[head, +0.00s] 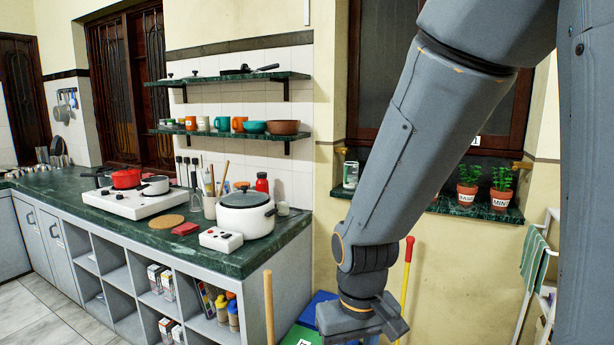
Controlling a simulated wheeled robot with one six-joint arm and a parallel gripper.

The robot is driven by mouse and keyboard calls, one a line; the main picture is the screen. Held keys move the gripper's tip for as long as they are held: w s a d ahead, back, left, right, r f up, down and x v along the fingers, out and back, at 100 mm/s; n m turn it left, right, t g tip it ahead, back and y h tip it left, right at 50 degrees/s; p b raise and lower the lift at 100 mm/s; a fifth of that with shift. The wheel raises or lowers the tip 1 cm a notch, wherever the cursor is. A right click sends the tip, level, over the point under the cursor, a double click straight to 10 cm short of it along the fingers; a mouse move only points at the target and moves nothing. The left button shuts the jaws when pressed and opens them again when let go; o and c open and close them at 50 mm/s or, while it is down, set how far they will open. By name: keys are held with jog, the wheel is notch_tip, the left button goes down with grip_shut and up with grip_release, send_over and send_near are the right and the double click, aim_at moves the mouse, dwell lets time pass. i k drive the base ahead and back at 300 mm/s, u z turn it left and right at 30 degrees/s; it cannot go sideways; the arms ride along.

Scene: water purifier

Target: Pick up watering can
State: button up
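I cannot make out a watering can in the head view. My arm comes down from the upper right, across the window. My gripper (372,322) is at the bottom of the picture, low in front of the yellow wall.
A green counter (120,208) on the left holds a white pot (245,215) and a stove (135,202). The sill bears potted plants (467,186) and a pale can-shaped item (350,175). Blue and green bins (306,322) stand below. A white rack (537,260) stands right.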

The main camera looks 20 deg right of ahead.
aim_at(350, 168)
jog(key=u, duration=0.15)
jog(key=i, duration=1.1)
jog(key=z, duration=0.4)
